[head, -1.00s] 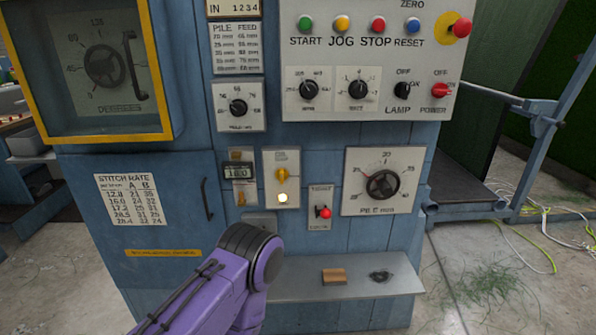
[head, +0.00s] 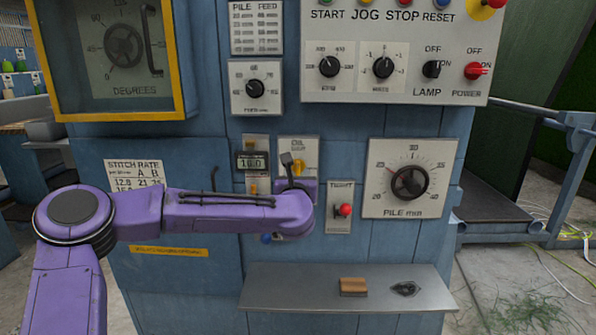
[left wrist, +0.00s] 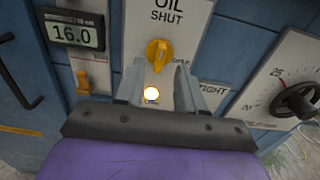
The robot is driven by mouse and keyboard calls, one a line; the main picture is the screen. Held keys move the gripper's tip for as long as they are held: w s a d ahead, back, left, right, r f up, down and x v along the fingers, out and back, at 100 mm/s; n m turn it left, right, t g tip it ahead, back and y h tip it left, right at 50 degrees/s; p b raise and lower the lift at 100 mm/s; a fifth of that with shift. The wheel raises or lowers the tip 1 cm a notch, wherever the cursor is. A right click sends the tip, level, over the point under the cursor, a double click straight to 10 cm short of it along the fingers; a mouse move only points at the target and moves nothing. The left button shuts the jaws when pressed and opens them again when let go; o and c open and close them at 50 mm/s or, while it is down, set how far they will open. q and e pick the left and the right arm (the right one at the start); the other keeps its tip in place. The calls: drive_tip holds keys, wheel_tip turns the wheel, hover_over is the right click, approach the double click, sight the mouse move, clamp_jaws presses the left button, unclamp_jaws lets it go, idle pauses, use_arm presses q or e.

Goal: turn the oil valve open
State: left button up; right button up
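The oil valve (head: 299,167) is a yellow knob on a pale plate on the blue cabinet. In the left wrist view the knob (left wrist: 158,53) stands roughly upright below the words OIL SHUT. I see nothing held, and cannot tell whether the fingers touch the knob. In the head view my left gripper (head: 290,163) covers part of the valve plate. My right gripper is out of view.
A shelf (head: 300,292) juts out below, holding a brown block (head: 353,287) and a dark part (head: 405,288).

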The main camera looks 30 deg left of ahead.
sight(298, 168)
use_arm(q)
drive_tip(key=x, duration=0.5)
drive_tip(key=shift+c, duration=0.3)
clamp_jaws()
